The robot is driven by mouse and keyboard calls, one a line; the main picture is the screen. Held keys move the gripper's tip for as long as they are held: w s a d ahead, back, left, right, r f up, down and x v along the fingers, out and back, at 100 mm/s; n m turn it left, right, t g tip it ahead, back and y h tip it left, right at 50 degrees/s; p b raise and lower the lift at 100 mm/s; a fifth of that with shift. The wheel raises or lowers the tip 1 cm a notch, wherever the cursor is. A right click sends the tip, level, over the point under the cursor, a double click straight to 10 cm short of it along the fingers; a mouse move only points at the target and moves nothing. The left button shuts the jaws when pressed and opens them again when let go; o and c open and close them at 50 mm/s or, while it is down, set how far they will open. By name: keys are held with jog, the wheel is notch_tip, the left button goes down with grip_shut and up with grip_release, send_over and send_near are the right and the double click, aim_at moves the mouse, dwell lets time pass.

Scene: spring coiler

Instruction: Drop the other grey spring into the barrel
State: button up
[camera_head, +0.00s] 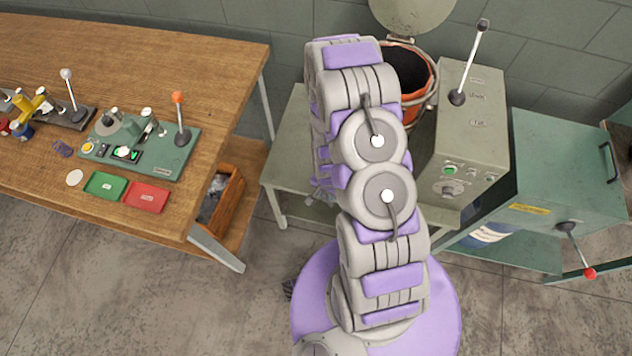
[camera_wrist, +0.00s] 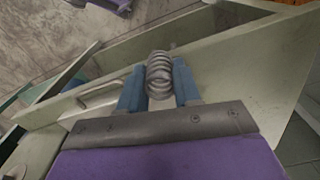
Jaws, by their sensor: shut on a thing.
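A grey coil spring (camera_wrist: 159,75) sits between the two blue fingers of my gripper (camera_wrist: 160,84) in the wrist view. My gripper is shut on it and holds it over a pale green-grey surface. In the head view my arm hides the gripper and the spring. The barrel (camera_head: 416,87) has an orange-red rim, and its lid (camera_head: 410,12) is raised behind it. My arm covers the barrel's left part.
The barrel stands by a grey-green control box (camera_head: 470,135) with a tall lever. A green cabinet (camera_head: 565,165) with a red-knobbed lever is at right. A wooden workbench (camera_head: 190,60) at left carries a coiler (camera_head: 140,145), a green tray (camera_head: 105,186) and a red tray (camera_head: 146,197).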

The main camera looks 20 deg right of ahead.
jog(key=shift+s+d, duration=0.25)
jog(key=shift+s, duration=0.5)
jog(key=shift+w+r, duration=0.1)
jog(key=shift+w, duration=0.05)
